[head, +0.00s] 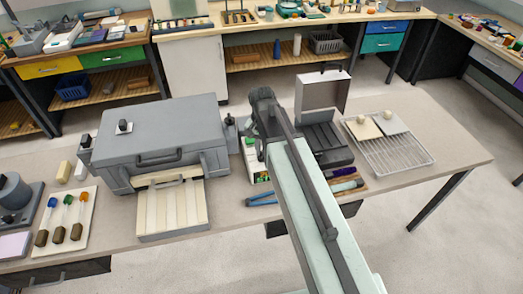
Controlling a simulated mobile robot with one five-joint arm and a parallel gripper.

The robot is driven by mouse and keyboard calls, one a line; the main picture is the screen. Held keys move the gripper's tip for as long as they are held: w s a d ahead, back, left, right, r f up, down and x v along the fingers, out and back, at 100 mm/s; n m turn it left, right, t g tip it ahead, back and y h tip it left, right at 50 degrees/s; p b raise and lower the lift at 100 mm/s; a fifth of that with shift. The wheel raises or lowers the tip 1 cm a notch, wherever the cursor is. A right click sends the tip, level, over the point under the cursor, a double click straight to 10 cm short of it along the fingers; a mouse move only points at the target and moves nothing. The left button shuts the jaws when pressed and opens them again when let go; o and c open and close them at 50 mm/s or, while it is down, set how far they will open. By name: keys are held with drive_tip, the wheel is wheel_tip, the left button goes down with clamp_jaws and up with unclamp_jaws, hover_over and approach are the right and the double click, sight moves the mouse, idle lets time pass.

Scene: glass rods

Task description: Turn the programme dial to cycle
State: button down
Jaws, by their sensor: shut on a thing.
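A grey lidded box (165,135) with a front handle stands left of centre. A small dark knob on a pale plate (124,126) sits on its top; I cannot tell its setting or whether it is the programme dial. My gripper (262,110) is to the right of this box, well apart from that knob, at the left side of an open case (323,92) with a raised lid and dark ribbed base. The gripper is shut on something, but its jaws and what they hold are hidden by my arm.
A pale slatted tray (172,208) projects before the grey box. A board with coloured-tipped rods (75,205) lies at left. Blue-handled tongs (262,199) lie near the arm. The table's right end is clear.

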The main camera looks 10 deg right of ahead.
sight(261, 153)
drive_tip(key=shift+m, duration=1.5)
drive_tip(key=c, duration=1.5)
unclamp_jaws()
wheel_tip(261, 153, up, 8)
drive_tip(key=p, duration=0.8)
drive_tip(key=shift+f, duration=0.1)
